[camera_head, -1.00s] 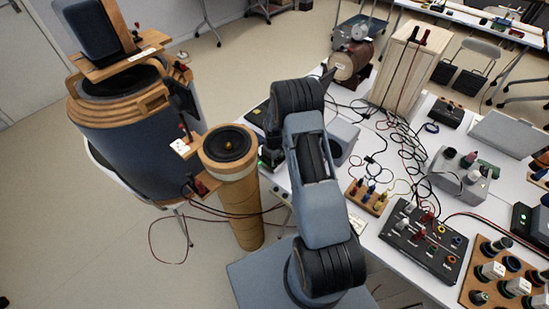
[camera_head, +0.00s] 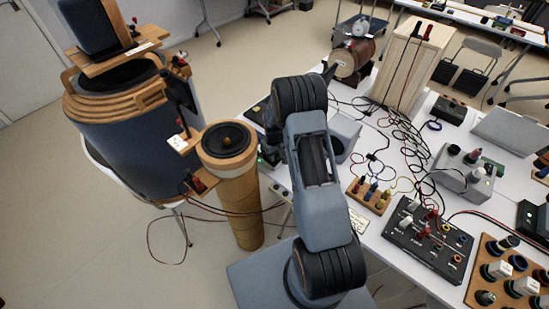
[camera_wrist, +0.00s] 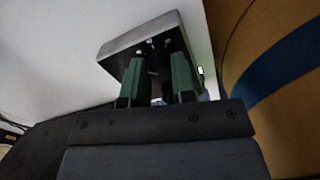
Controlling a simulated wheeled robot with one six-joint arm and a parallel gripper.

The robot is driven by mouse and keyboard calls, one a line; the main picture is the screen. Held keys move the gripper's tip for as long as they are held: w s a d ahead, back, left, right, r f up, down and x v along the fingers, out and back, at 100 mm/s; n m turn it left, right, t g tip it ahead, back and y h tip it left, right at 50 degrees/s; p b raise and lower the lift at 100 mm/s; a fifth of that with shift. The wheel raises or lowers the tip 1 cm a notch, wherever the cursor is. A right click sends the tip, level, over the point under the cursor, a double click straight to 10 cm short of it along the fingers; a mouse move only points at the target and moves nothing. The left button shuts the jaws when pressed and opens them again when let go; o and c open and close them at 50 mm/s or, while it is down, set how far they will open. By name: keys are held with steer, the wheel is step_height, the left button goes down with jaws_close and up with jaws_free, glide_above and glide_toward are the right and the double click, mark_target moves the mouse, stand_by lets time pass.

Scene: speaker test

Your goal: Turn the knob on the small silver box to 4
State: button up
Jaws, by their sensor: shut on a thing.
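In the wrist view, the small silver box (camera_wrist: 118,47) has a pale metal edge and a dark face with a few small markings. A green light glows at its right side. My gripper (camera_wrist: 158,72) has its two green fingers against that dark face, shut on what appears to be the knob. The fingers hide the knob, so its setting cannot be read. In the head view, my arm covers the gripper and most of this area; a small green light shows just left of the arm.
A large dark-blue cylinder (camera_head: 125,125) stands further left. Cables (camera_head: 400,130), a black socket panel (camera_head: 428,240) and a wooden box (camera_head: 410,70) crowd the table.

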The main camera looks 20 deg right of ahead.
steer(key=o, duration=0.9)
steer(key=shift+r, duration=0.1)
step_height(320, 180, up, 14)
steer(key=shift+f+b, duration=0.15)
steer(key=shift+b, duration=0.65)
steer(key=s+a+r+t, duration=0.1)
steer(key=s+a+r, duration=0.2)
steer(key=s, duration=0.4)
steer(key=s+a+r+m+t, duration=0.1)
steer(key=s+a+r, duration=0.2)
steer(key=s+r, duration=0.3)
steer(key=s+a+r+m+t, duration=0.1)
steer(key=s+a+r, duration=0.3)
steer(key=s, duration=0.5)
steer(key=shift+a+r+t, duration=0.1)
steer(key=shift+r+t, duration=0.35)
steer(key=shift+t, duration=0.05)
